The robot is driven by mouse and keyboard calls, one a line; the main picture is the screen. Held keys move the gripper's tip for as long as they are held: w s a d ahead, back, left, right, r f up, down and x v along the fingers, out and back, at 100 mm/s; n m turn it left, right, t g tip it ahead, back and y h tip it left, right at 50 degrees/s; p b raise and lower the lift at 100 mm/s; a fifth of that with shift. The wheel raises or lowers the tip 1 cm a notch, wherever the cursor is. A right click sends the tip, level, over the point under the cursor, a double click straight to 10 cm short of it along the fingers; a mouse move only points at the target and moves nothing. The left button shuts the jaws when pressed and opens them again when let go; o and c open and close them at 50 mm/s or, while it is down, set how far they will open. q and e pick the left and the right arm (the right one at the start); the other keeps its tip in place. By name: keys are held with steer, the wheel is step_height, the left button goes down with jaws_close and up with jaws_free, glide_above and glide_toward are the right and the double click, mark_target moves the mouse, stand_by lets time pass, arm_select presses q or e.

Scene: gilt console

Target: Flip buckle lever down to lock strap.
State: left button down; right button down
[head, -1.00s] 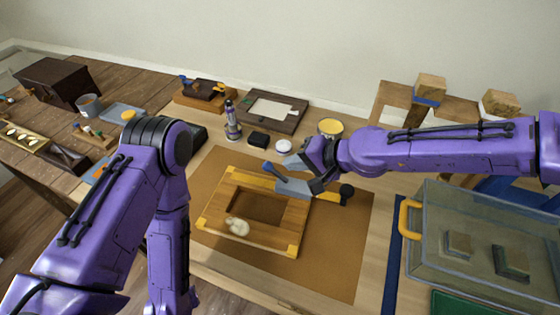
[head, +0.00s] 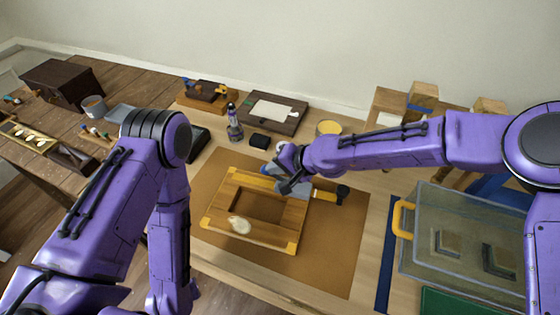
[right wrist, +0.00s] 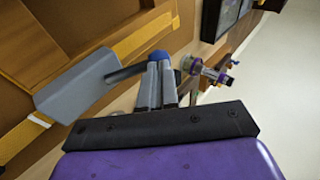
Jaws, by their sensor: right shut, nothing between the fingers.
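A wooden frame (head: 222,208) with light yellow corners lies on the brown mat. A grey buckle (head: 297,187) sits at its upper right corner; it also shows in the right wrist view (right wrist: 78,85). My right gripper (head: 281,172) is shut and empty. Its fingertips (right wrist: 160,66) are right by the blue tip, which partly shows behind them; I cannot tell if they touch. The strap is hard to make out. My left gripper is out of view.
A pale lump (head: 239,225) lies on the frame's near side. A black-knobbed tool (head: 330,195) lies right of the buckle. A purple-and-grey bottle (head: 234,122) and a black block (head: 259,141) stand behind. A clear case (head: 465,205) with a yellow handle is at right.

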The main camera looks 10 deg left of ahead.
steer(key=shift+s+a+f, duration=0.1)
steer(key=shift+a+f, duration=0.15)
steer(key=shift+a, duration=0.05)
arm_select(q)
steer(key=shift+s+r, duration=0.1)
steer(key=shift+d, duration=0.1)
arm_select(e)
steer(key=shift+d, duration=0.1)
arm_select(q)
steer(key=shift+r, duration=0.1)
arm_select(e)
steer(key=shift+d, duration=0.15)
